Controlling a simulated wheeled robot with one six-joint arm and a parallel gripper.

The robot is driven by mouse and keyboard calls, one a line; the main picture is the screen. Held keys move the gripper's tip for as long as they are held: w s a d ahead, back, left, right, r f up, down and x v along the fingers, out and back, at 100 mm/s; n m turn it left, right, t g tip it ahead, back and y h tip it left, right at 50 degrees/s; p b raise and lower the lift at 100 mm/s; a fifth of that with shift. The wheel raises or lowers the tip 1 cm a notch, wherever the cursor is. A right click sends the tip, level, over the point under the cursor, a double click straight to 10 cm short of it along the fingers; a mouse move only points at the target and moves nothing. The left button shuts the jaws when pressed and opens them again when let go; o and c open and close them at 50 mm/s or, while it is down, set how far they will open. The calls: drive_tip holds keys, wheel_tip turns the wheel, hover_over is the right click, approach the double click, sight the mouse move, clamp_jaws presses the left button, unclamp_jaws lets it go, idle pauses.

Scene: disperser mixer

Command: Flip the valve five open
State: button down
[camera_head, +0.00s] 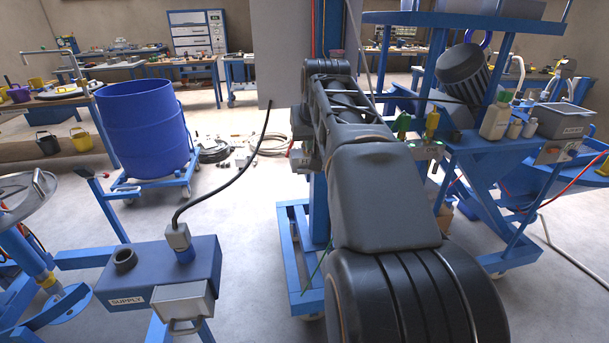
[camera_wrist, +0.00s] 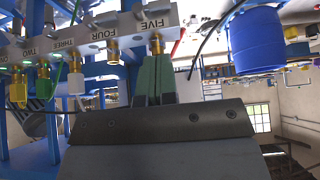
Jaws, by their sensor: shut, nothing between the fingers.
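In the wrist view, which is upside down, valve five (camera_wrist: 157,43) is a brass fitting under the label FIVE on a grey manifold (camera_wrist: 95,43). My gripper (camera_wrist: 155,60) is shut and empty, its greenish fingers together and pointing at this fitting. The fingertips overlap its lower end in the picture; I cannot tell whether they touch. The handle of valve five is not clearly seen, perhaps hidden by the fingers. In the head view, my arm covers the gripper and valve five.
Beside valve five sits valve four (camera_wrist: 112,50), then valve three with a white handle (camera_wrist: 76,82), a green handle (camera_wrist: 44,87) and a yellow one (camera_wrist: 18,92). A blue drum (camera_head: 148,128) stands at left. A SUPPLY box (camera_head: 160,275) is in front.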

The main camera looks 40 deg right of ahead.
sight(304, 170)
drive_tip(key=b+x, duration=0.2)
drive_tip(key=x, duration=1.2)
drive_tip(key=shift+s+f, duration=0.1)
drive_tip(key=shift+f, duration=0.05)
idle(0.4)
